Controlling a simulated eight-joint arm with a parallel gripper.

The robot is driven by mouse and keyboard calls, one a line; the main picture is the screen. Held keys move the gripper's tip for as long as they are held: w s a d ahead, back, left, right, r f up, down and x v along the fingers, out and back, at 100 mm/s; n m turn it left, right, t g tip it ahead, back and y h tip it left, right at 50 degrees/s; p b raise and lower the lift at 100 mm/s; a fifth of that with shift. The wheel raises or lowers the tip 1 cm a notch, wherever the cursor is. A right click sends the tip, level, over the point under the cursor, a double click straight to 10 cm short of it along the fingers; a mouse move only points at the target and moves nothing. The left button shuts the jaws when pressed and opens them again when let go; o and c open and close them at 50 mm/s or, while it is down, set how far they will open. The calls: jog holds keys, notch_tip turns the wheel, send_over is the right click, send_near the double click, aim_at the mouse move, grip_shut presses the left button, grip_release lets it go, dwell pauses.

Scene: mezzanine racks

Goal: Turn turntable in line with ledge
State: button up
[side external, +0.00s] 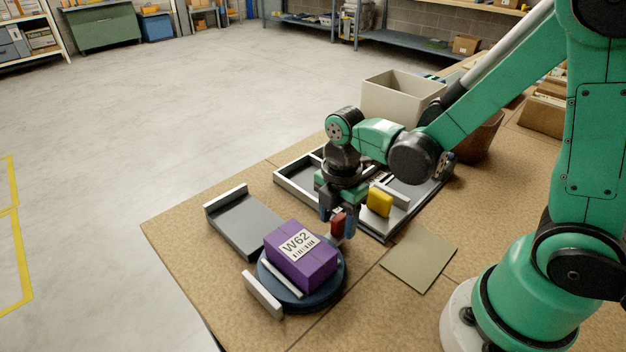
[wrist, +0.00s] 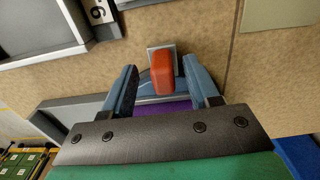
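The turntable (side external: 325,298) is a round dark blue disc bearing a purple box (side external: 300,258) labelled W62. A light grey bar (side external: 262,293) stands at its left front edge. The ledge (side external: 245,225) is a dark grey slab with a pale raised end, just beyond the turntable; the turntable's bar is at an angle to it. A red knob (side external: 338,222) is at the turntable's far right side. My gripper (wrist: 160,75) is open, its blue fingers either side of the red knob (wrist: 162,74) with gaps showing. The purple box (wrist: 165,107) is partly hidden in the wrist view.
A divided grey tray (side external: 296,181) lies behind my gripper, with a yellow block (side external: 380,201) by its near edge. A flat olive mat (side external: 420,258) lies to the right. A beige bin (side external: 388,98) and brown basket (side external: 482,137) stand farther back. The board's left front is bare.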

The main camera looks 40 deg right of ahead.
jog(key=shift+r, duration=0.1)
jog(key=shift+r, duration=2.75)
jog(key=shift+s+d+r+m+t, duration=0.15)
jog(key=shift+r+m+t, duration=0.25)
jog(key=shift+m, duration=0.6)
jog(key=r+m+t, duration=0.1)
jog(key=m, duration=0.2)
jog(key=r+m+t, duration=0.1)
jog(key=m, duration=0.1)
jog(key=m+t, duration=0.1)
jog(key=m, duration=0.2)
jog(key=shift+s+d+r+m, duration=0.25)
jog(key=shift+d+r+m, duration=0.05)
jog(key=shift+r, duration=0.1)
jog(key=m, duration=0.1)
jog(key=m+t, duration=0.1)
jog(key=m, duration=0.1)
jog(key=shift+s+d+r+t, duration=0.1)
jog(key=shift+r+t, duration=0.2)
jog(key=shift+r, duration=0.05)
jog(key=m+t, duration=0.1)
jog(key=m, duration=0.1)
jog(key=r+m, duration=0.1)
jog(key=m, duration=0.1)
jog(key=shift+d+m+t, duration=0.15)
jog(key=shift+m+t, duration=0.15)
jog(key=shift+t, duration=0.1)
